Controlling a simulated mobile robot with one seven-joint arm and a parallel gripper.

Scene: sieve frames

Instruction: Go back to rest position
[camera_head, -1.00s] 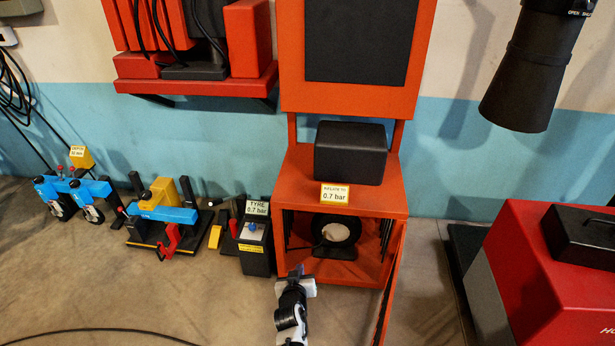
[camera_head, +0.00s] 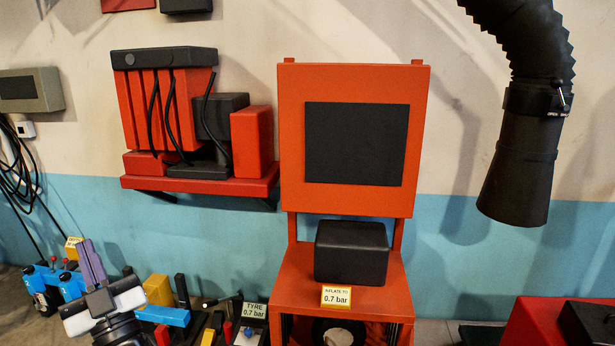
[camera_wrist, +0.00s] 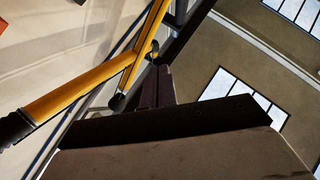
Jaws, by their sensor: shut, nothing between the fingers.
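My gripper (camera_head: 90,262) shows at the lower left of the head view, raised and pointing up, with its purple-grey fingers together and nothing between them. It is in front of the blue and yellow equipment on the floor and hides part of it. In the wrist view the closed fingers (camera_wrist: 155,88) point up toward the ceiling, apart from anything around them. The rest of my arm is mostly below the picture's edge.
An orange cabinet (camera_head: 290,268) stands in the middle with a black box (camera_head: 351,252) on it. A red shelf (camera_head: 205,188) hangs on the wall. A black hose (camera_head: 520,165) hangs at right. A yellow bar (camera_wrist: 85,85) crosses the wrist view.

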